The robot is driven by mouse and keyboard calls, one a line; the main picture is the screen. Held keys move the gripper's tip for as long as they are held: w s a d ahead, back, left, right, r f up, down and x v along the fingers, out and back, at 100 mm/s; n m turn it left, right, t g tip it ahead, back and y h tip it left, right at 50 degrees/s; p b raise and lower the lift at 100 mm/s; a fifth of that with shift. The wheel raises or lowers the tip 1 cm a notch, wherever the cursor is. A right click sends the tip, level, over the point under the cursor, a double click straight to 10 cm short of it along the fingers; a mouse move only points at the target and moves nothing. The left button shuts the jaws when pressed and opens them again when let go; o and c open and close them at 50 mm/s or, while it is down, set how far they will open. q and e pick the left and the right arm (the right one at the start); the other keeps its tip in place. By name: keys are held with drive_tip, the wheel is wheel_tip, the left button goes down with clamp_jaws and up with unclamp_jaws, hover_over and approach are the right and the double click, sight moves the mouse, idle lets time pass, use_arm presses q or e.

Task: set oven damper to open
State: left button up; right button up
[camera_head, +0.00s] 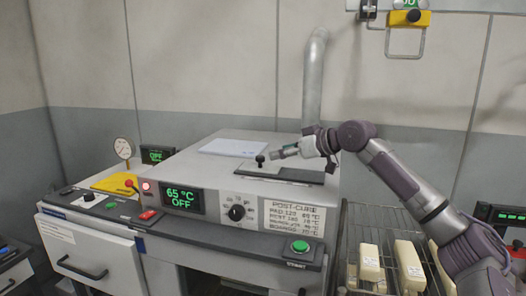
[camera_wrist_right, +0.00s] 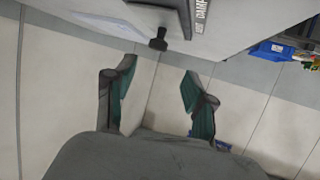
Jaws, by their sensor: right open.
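The oven (camera_head: 215,175) has a display reading 65 °C OFF. On its top is a dark damper plate (camera_head: 300,175) with a small black knob (camera_head: 261,160) standing at its left end. In the right wrist view the black knob (camera_wrist_right: 158,44) sticks out from the plate's edge, beside a partly visible label reading "DAM…". My right gripper (camera_head: 281,153) is just right of and close to the knob in the head view. In the wrist view it is open (camera_wrist_right: 158,76), its fingers apart with the knob beyond their tips. Nothing is between them. My left gripper is out of view.
A vertical exhaust pipe (camera_head: 314,78) rises behind the damper plate. White paper (camera_head: 233,147) lies on the oven top at left. A wire rack (camera_head: 385,225) with pale blocks stands right of the oven, below my right arm. A yellow-black fixture (camera_head: 409,18) hangs above.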

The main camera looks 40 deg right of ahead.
sight(263, 157)
drive_tip(key=x, duration=0.1)
drive_tip(key=p+x, duration=0.1)
drive_tip(key=x, duration=0.2)
drive_tip(key=shift+w+d, duration=0.3)
drive_tip(key=p+x, duration=0.1)
drive_tip(key=x, duration=0.2)
drive_tip(key=shift+a+f+p, duration=0.15)
drive_tip(key=shift+p, duration=0.15)
drive_tip(key=shift+w+a+f, duration=0.1)
drive_tip(key=shift+w, duration=0.05)
drive_tip(key=shift+w+f, duration=0.15)
drive_tip(key=shift+w, duration=0.05)
drive_tip(key=shift+c, duration=0.4)
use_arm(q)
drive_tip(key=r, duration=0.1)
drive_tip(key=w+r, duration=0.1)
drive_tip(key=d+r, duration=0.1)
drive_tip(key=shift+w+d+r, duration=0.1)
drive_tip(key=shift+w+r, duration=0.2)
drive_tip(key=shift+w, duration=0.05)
use_arm(e)
drive_tip(key=shift+s, duration=0.1)
clamp_jaws()
